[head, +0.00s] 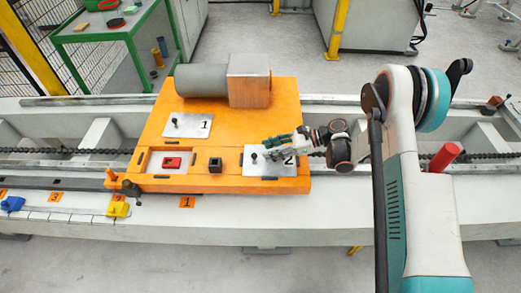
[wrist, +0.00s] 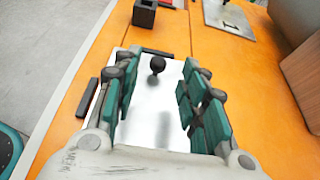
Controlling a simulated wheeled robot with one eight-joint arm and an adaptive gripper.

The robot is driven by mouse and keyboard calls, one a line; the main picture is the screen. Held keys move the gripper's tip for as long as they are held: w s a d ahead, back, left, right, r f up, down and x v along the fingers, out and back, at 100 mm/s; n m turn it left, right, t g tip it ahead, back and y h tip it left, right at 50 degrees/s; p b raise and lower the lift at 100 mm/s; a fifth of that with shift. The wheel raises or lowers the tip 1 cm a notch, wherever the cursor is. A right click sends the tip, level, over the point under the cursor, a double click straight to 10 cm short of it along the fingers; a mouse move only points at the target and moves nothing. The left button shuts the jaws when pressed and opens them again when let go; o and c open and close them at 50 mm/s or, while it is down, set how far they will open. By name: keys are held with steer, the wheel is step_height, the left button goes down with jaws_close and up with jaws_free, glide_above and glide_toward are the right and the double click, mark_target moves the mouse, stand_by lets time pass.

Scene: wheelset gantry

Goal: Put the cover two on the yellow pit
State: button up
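Cover two (head: 283,170) is a silver plate marked 2 with a black knob, lying flat at the right front of the orange platform. My gripper (head: 272,143) is over it, coming in from the right. In the wrist view the gripper (wrist: 160,78) is open and empty. The plate (wrist: 150,130) lies below its fingers, and the knob (wrist: 157,65) shows between the fingertips; I cannot tell how far above it they are. An open pit (head: 154,168) with a pale floor and a red part (head: 172,162) inside is at the platform's left front; no clearly yellow pit shows.
Cover one (head: 190,125), marked 1, lies behind the pit. A black square block (head: 215,165) stands between the pit and cover two. A grey cylinder (head: 200,80) with a brown-sided block (head: 249,80) stands at the platform's back. A yellow block (head: 118,209) is at the front left.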

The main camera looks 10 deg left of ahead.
steer(key=p+v, duration=0.1)
steer(key=v, duration=0.5)
steer(key=shift+d+r, duration=0.1)
steer(key=shift+d, duration=0.1)
steer(key=shift+w+r, duration=0.2)
steer(key=shift+r, duration=0.15)
steer(key=s+d+r+n+t+h, duration=0.25)
steer(key=d+r, duration=0.25)
steer(key=r, duration=0.7)
steer(key=s+d+r+n+t+h, duration=0.25)
steer(key=d+r+h, duration=0.2)
steer(key=r, duration=0.65)
steer(key=s+d+r+n+t+h, duration=0.2)
steer(key=s+d+n, duration=0.3)
steer(key=s+d, duration=0.3)
steer(key=s+d+r+n+t+h, duration=0.3)
steer(key=s+d, duration=0.5)
steer(key=s, duration=0.5)
steer(key=shift+s+d+r+n+h, duration=0.2)
steer(key=shift+r+n+h, duration=0.4)
steer(key=shift+r+n, duration=0.4)
steer(key=shift+f, duration=0.1)
